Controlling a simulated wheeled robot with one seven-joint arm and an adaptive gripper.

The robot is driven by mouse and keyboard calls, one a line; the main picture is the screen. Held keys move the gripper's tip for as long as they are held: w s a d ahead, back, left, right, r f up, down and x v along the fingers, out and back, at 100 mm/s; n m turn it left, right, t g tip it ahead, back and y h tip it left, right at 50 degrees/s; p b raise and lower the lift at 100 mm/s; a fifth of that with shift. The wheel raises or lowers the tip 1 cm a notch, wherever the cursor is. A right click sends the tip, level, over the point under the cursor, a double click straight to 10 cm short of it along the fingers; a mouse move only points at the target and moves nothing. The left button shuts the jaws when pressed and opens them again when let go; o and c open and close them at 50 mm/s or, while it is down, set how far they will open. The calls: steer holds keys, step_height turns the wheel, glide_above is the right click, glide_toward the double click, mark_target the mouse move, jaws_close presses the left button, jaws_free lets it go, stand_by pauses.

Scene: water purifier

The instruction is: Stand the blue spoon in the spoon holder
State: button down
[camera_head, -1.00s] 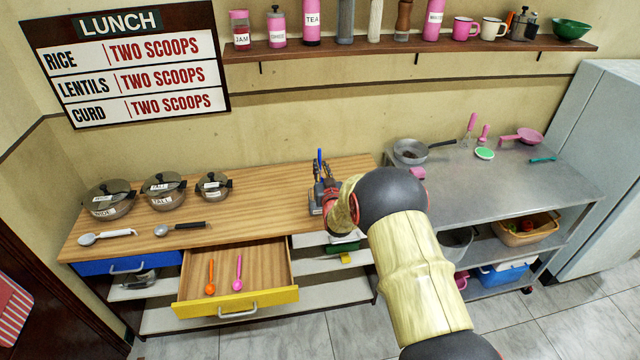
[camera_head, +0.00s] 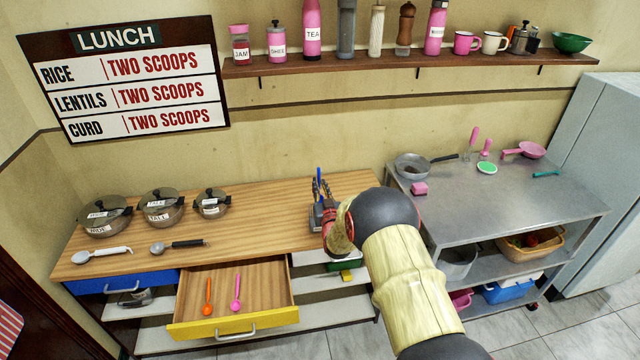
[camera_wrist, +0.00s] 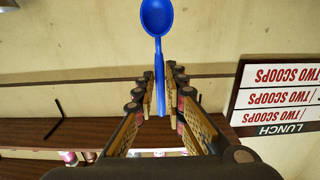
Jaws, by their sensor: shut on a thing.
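The blue spoon (camera_wrist: 158,50) is held by its handle between the fingers of my gripper (camera_wrist: 160,95). Its bowl sticks out beyond the fingertips in the wrist view. In the head view a thin blue part of the spoon (camera_head: 319,176) shows above my gripper (camera_head: 319,192), over the right end of the wooden counter (camera_head: 265,225). My arm and gripper cover much of that area. I cannot pick out the spoon holder for certain; a grey shape beside the gripper is too small to tell apart from it.
The yellow drawer (camera_head: 233,328) stands open with an orange spoon (camera_head: 208,297) and a pink spoon (camera_head: 236,293). Lidded pots (camera_head: 162,208) and two ladles (camera_head: 178,246) occupy the counter's left. A metal table (camera_head: 490,205) stands right. A loaded shelf (camera_head: 400,65) hangs above.

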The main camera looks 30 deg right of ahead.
step_height(320, 180, down, 8)
steer(key=b, duration=0.7)
steer(key=shift+f, duration=0.25)
steer(key=c, duration=1.8)
jaws_free()
steer(key=shift+o, duration=0.3)
steer(key=shift+s, duration=0.1)
steer(key=v, duration=1.2)
